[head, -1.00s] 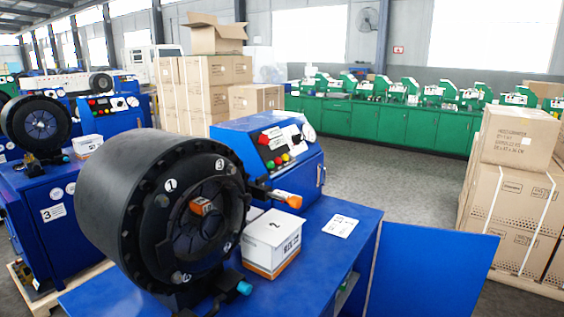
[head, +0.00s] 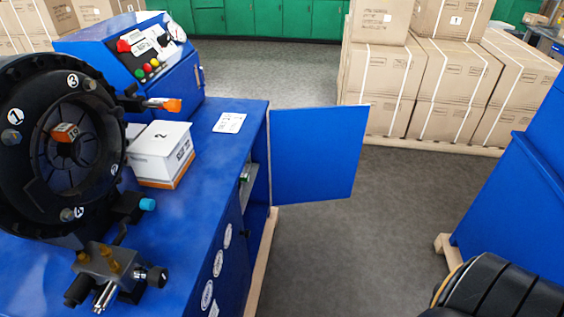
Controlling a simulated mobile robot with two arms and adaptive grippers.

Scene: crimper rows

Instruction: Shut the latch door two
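A flat blue cabinet door (head: 318,155) stands swung open in the head view. It is hinged at the right-hand end of a blue crimper cabinet (head: 229,195) and sticks out to the right over the floor. The dark cabinet opening shows beside its hinge edge, with something small and light-coloured inside. I see no number or latch on the door face. A white box marked 2 (head: 161,153) sits on the cabinet top.
The black crimper head (head: 64,140) and its blue control box (head: 140,60) stand on the cabinet. Strapped cartons (head: 440,80) stand on a pallet behind the door. Another blue cabinet (head: 515,210) is at right. Grey floor (head: 350,245) lies open between.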

